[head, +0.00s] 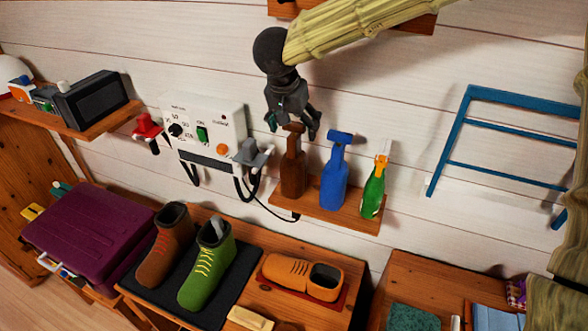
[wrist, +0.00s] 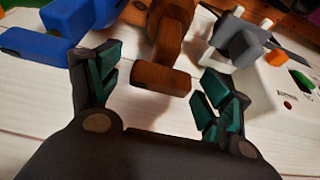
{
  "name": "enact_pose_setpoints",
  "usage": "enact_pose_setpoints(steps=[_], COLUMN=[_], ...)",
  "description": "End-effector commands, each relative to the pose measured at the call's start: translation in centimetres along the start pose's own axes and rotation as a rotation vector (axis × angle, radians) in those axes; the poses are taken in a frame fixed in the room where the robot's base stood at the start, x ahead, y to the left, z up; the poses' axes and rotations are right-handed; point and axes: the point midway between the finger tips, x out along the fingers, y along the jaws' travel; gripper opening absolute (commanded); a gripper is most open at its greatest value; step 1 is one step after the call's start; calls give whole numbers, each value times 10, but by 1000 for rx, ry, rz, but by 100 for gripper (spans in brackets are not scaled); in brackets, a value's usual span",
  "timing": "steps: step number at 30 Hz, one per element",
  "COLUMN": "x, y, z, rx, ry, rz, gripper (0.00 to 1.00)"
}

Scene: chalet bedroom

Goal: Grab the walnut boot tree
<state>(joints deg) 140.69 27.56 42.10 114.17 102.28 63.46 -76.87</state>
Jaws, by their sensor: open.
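The walnut boot tree (head: 292,174) is dark brown with a narrow neck and a crosswise knob on top. It stands upright at the left of a small wooden wall shelf (head: 322,212). My gripper (head: 292,128) is open, just above and around the height of its knob. In the wrist view the boot tree's knob (wrist: 160,80) shows between the spread green-padded fingers of my gripper (wrist: 158,82), with a gap on each side. Whether the knob lies fully between the pads or slightly beyond them I cannot tell.
A blue boot tree (head: 333,185) and a green bottle (head: 373,192) stand to its right on the shelf. A white control box (head: 205,135) with grey and red fittings is on the wall to its left. Boots and a shoe (head: 302,277) sit below.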

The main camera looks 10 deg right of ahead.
Motion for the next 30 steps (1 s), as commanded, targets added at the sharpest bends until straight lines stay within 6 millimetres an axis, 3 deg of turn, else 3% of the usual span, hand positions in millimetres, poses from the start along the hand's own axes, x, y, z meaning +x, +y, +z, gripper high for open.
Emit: enact_pose_setpoints(steps=[4,17,30], x=[0,0,-8], y=[0,0,-1], z=[0,0,-3], rx=[0,0,1], ry=[0,0,1], rz=[0,0,-3], gripper=[79,2,1])
